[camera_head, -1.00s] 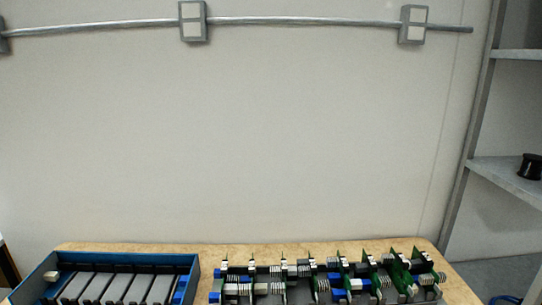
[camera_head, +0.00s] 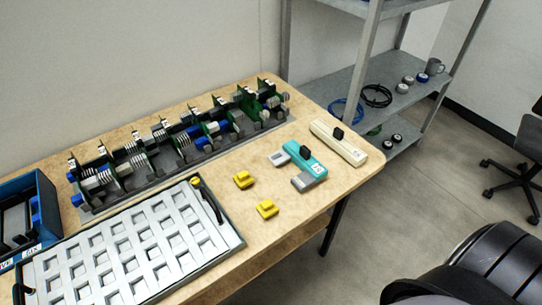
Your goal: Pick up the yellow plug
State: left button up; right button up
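Two yellow plugs lie on the bare wood to the right of the tray. One yellow plug (camera_head: 243,180) is nearer the circuit-board rack, and the other yellow plug (camera_head: 267,209) is closer to the table's front edge. Each looks like a small block with a raised top. Neither of my grippers shows in the head view.
The wooden table (camera_head: 330,186) carries a rack of circuit boards (camera_head: 180,150), a white compartment tray (camera_head: 130,245), a blue bin (camera_head: 45,205), a teal device (camera_head: 306,165) and a cream device (camera_head: 338,143). A grey shelf (camera_head: 400,100) stands beyond the right end. A black chair (camera_head: 490,260) stands at lower right.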

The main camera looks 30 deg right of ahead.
aim_at(266, 209)
jog(key=l+z, duration=0.1)
jog(key=z, duration=0.6)
